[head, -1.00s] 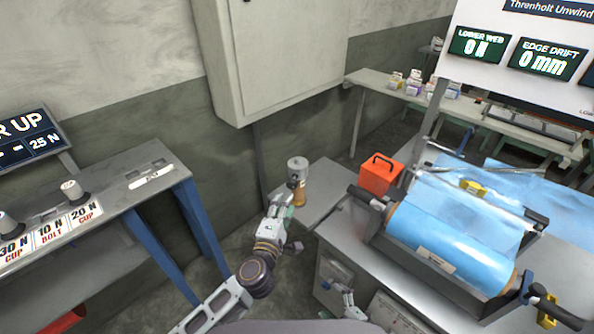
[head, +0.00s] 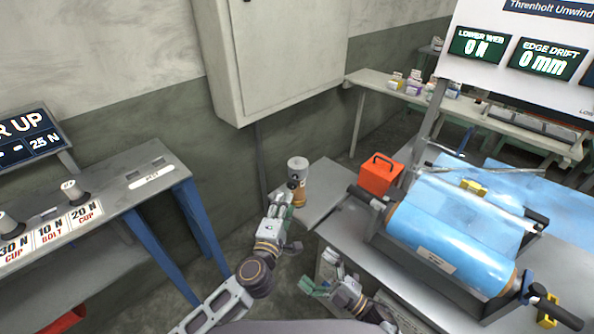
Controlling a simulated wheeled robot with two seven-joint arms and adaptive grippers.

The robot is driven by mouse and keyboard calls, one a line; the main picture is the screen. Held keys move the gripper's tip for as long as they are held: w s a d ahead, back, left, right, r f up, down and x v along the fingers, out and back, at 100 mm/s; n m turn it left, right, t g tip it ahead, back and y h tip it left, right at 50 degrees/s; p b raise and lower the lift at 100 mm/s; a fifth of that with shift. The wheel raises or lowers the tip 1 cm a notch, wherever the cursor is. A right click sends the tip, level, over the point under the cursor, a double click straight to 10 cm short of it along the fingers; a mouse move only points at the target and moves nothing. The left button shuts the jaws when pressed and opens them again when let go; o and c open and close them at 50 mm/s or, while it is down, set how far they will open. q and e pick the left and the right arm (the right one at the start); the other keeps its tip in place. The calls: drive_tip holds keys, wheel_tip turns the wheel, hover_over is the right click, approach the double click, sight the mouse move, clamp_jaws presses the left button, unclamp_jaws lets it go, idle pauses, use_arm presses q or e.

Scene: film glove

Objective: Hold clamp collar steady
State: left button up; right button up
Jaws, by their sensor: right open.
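A blue film roll (head: 450,245) lies across a stand on the bench. A black handle with a collar-like fitting (head: 366,198) is at its left end, and a blue fitting with a black handle (head: 527,285) is at its right end. I cannot tell which is the clamp collar. My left gripper (head: 292,200) is in front of a grey-topped amber cylinder (head: 298,169); whether it touches it or is shut is unclear. My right gripper (head: 316,272) is open and empty, left of the bench front and apart from both roll ends.
An orange box (head: 380,174) with a black handle stands behind the roll's left end. A grey table (head: 150,170) with several weights is at left. A wall cabinet (head: 285,50) is at the back.

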drive_tip(key=s+a+r+n+g+y, duration=0.1)
drive_tip(key=s+r+n+g+y, duration=0.15)
drive_tip(key=r, duration=0.45)
drive_tip(key=s+a+r+n+g+y, duration=0.1)
drive_tip(key=s+r+n+g+y, duration=0.1)
drive_tip(key=r+n+y, duration=0.3)
drive_tip(key=w+a+r+n+g+h, duration=0.2)
drive_tip(key=w+r+n+g+h, duration=0.3)
drive_tip(key=w+n, duration=0.4)
drive_tip(key=n+h, duration=0.6)
drive_tip(key=n, duration=0.7)
approach(301, 168)
wheel_tip(301, 168, down, 3)
drive_tip(key=w, duration=0.2)
drive_tip(key=shift+d+m+t+y, duration=0.15)
drive_tip(key=shift+m+t+y, duration=0.1)
drive_tip(key=shift+t, duration=0.2)
drive_tip(key=shift+x, duration=5)
